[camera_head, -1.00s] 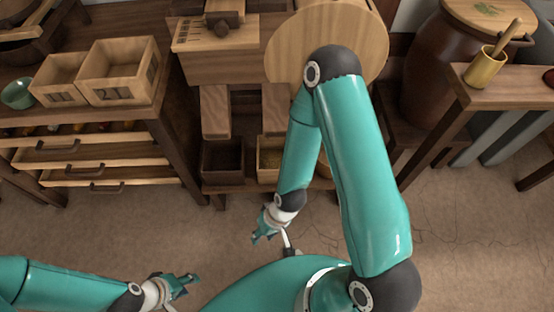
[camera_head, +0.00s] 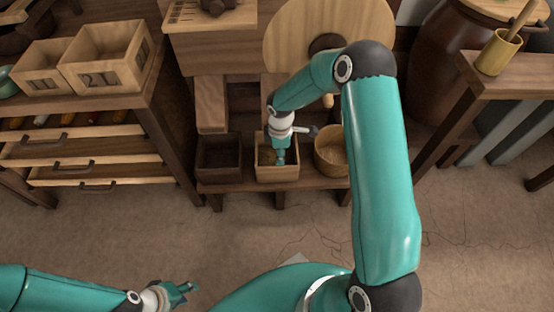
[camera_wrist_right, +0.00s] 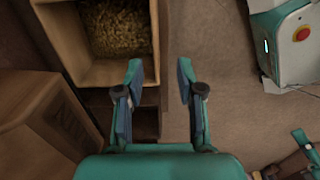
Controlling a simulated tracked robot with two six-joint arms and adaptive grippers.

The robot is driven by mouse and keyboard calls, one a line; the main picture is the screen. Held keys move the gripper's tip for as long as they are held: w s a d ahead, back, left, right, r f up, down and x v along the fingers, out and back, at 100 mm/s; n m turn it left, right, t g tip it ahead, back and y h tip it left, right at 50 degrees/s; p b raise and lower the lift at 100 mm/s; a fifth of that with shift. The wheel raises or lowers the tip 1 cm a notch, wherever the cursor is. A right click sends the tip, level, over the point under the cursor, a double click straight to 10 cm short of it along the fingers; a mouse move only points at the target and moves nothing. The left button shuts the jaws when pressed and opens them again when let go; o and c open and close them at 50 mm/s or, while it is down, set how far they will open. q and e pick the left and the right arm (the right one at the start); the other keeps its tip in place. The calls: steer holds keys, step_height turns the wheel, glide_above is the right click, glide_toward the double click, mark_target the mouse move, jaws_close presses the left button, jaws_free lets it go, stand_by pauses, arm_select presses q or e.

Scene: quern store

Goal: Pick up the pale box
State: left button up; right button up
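The pale box (camera_head: 278,178) is an open wooden bin with brownish-yellow grain inside, on the low shelf beneath the wooden machine. It also shows at the upper left of the right wrist view (camera_wrist_right: 100,72). My right gripper (camera_head: 281,156) points down over this box in the head view and hides part of it. In the right wrist view my right gripper (camera_wrist_right: 161,80) is open with nothing gripped. Its fingers straddle the line of one box wall; I cannot tell whether they touch it. My left gripper (camera_head: 180,291) is open and empty over the floor, far from the box.
A dark box (camera_head: 219,158) stands left of the pale box, and a round tub (camera_head: 332,152) stands right of it. The wooden machine (camera_head: 212,52) rises behind. Two pale crates stand on the left cabinet, a front one (camera_head: 103,73) among them. The floor (camera_head: 120,225) in front is clear.

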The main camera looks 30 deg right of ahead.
step_height(320, 180, down, 8)
steer(key=b, duration=0.3)
glide_above(278, 181)
step_height(278, 181, down, 5)
steer(key=shift+w+r, duration=0.15)
jaws_close()
steer(key=shift+r, duration=0.1)
